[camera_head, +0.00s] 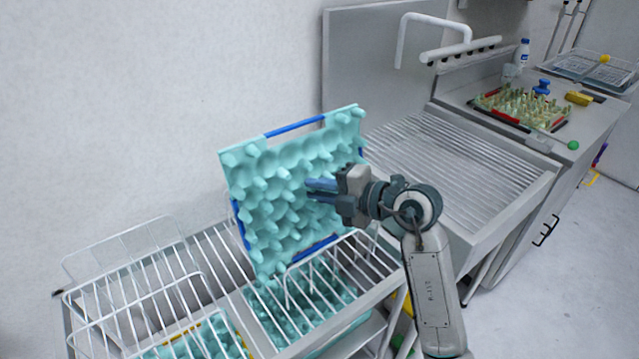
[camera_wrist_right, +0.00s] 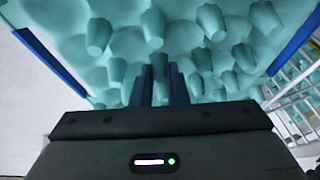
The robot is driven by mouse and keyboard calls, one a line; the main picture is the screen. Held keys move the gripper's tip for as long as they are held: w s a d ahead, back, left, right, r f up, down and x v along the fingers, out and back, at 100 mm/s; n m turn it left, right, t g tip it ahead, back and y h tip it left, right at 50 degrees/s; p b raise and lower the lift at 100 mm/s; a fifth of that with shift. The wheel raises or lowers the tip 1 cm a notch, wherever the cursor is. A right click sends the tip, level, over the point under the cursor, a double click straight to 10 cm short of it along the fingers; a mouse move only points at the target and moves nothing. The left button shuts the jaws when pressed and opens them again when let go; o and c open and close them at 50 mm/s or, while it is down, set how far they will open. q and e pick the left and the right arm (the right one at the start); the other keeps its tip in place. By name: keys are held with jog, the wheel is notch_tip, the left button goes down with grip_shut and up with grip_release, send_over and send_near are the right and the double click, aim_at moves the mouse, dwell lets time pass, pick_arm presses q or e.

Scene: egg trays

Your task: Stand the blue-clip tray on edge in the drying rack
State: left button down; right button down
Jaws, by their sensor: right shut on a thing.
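The blue-clip tray (camera_head: 270,170) is a teal egg tray with blue clips along its edges. It stands steeply on edge, a little tilted, over the right part of the wire drying rack (camera_head: 388,284). Its lower edge is down among the rack's wires; I cannot tell whether it rests on them. My right gripper (camera_head: 320,190) is shut on the tray near the middle of its knobbly face. In the right wrist view, the two fingers (camera_wrist_right: 160,85) close on a knob of the tray (camera_wrist_right: 120,45), with blue clips at both sides. My left gripper is not in view.
Teal trays (camera_head: 305,300) lie below the rack's wires, one with a yellow clip (camera_head: 240,342). Tall wire hoops rise at the rack's left. A ribbed draining sink (camera_head: 455,165) stands behind right. A filled tray, bottle and small items sit on the far counter.

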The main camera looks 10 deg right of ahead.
jog(key=shift+f+b, duration=0.65)
jog(key=shift+f, duration=1.75)
jog(key=c, duration=1.3)
grip_release()
jog(key=shift+c, duration=0.2)
jog(key=shift+p+v, duration=0.9)
jog(key=shift+v, duration=1.4)
jog(key=shift+p+v, duration=0.7)
jog(key=shift+v, duration=1)
